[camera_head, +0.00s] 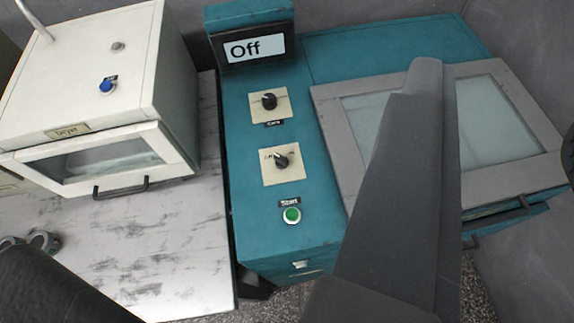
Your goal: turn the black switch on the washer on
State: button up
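The washer (262,236) is the teal machine in the middle and right of the view. Its small screen (254,49) reads "Off". Two black rotary switches sit on cream plates on its panel: an upper one (269,101) and a lower one (281,161). Their labels are too small to read surely. A green button (291,215) labelled "Start" is below them. A long dark grey part of mine crosses in front of the washer's lid, right of the switches, apart from them in the picture. I cannot make out gripper fingertips or anything held.
The washer's grey-framed glass lid (332,125) is partly hidden by my dark part. A white dryer (177,100) with a blue button (106,87) stands at left on a pale, scuffed counter (150,250). The space directly over both switches looks clear.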

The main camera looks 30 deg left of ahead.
jog(key=w+a+f+n+g+p, duration=0.1)
jog(key=w+f+n+g+p, duration=0.25)
jog(key=w, duration=0.65)
jog(key=n+g+p, duration=1.1)
jog(key=n+p, duration=0.1)
jog(key=p, duration=0.2)
send_over(282, 158)
notch_tip(282, 158, down, 27)
notch_tip(282, 158, down, 13)
jog(key=shift+f+p, duration=0.15)
jog(key=shift+p, duration=0.4)
